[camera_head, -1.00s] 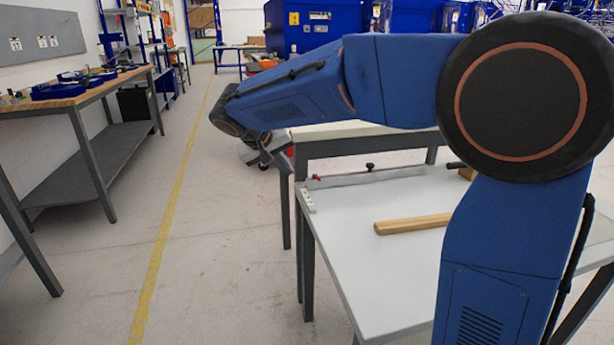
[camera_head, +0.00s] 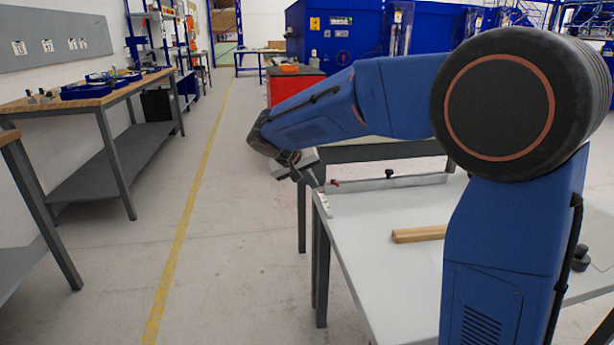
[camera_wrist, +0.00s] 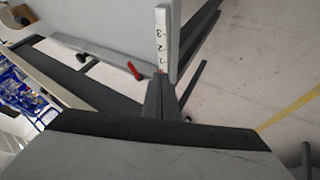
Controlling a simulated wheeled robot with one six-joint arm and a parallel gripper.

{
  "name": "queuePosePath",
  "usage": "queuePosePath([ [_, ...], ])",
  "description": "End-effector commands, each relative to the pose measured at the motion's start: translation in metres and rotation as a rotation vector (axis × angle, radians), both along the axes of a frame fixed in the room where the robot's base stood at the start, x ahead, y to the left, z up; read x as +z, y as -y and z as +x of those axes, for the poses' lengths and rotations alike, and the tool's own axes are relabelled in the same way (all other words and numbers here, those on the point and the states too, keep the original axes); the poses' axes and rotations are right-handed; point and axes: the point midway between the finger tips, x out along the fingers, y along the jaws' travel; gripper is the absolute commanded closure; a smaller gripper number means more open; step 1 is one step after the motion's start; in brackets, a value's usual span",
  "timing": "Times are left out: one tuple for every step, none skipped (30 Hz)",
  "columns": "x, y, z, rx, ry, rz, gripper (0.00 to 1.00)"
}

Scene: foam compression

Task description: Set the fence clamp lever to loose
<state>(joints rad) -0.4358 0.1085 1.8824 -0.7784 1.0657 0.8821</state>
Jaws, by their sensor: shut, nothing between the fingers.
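The red fence clamp lever (camera_head: 335,183) sits at the left end of the grey fence (camera_head: 410,182) on the white table. In the wrist view the red lever (camera_wrist: 134,70) lies left of the fingers, beside the scale strip (camera_wrist: 161,38), and looks apart from them. My gripper (camera_head: 316,182) hangs just left of the lever near the table's far left corner. In the wrist view its fingers (camera_wrist: 163,82) are together with nothing between them. Which setting the lever is in cannot be told.
A black knob (camera_head: 389,173) stands on the fence. A wooden bar (camera_head: 419,234) lies on the white table (camera_head: 370,260). A wooden workbench (camera_head: 110,98) stands at the left. The floor between, with a yellow line (camera_head: 190,215), is clear.

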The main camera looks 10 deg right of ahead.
Motion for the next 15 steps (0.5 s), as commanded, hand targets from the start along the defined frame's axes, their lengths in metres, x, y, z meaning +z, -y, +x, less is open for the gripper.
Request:
queuePosePath([
  [-0.008,0.006,0.004,-0.002,-0.002,-0.001,1.00],
  [-0.012,0.008,0.006,-0.002,-0.002,-0.001,1.00],
  [-0.017,0.011,0.009,-0.001,-0.002,-0.002,1.00],
  [-0.022,0.014,0.012,-0.001,-0.003,-0.002,1.00],
  [-0.025,0.016,0.013,-0.001,-0.003,-0.002,1.00],
  [-0.024,0.022,0.014,-0.002,0.000,0.000,1.00],
  [-0.022,0.026,0.014,-0.002,0.001,0.001,1.00],
  [-0.021,0.030,0.014,-0.002,0.001,0.001,1.00],
  [-0.020,0.036,0.014,-0.002,0.001,0.001,1.00],
  [-0.019,0.039,0.015,-0.002,0.001,0.001,1.00],
  [-0.019,0.042,0.015,-0.002,0.001,0.001,1.00],
  [-0.018,0.045,0.015,-0.002,0.001,0.001,1.00],
  [-0.018,0.047,0.015,-0.002,0.001,0.001,1.00],
  [-0.017,0.049,0.015,-0.001,0.000,0.000,1.00],
  [-0.017,0.051,0.015,-0.001,0.000,0.000,1.00],
])
